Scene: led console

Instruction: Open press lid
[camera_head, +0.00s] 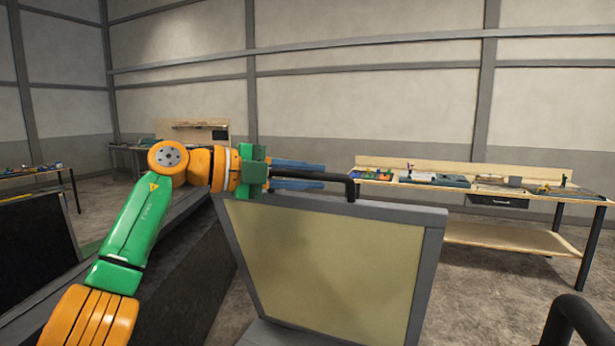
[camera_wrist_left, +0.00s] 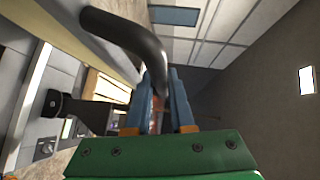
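The press lid (camera_head: 335,262) is a grey-framed panel with a beige face, standing raised and tilted in the middle of the head view. Its black bar handle (camera_head: 325,176) runs along the top edge. My left gripper (camera_head: 299,174) is at the handle's left part, with one blue finger above the bar and one below. In the left wrist view the black handle (camera_wrist_left: 128,38) runs in between the blue fingers of the gripper (camera_wrist_left: 162,100), which look closed around it. My right gripper is not in view.
A workbench (camera_head: 510,194) with tools and trays stands at the back right, and another bench (camera_head: 125,148) at the back left. A curved black bar (camera_head: 578,318) is at the lower right corner. Open floor (camera_head: 500,285) lies right of the lid.

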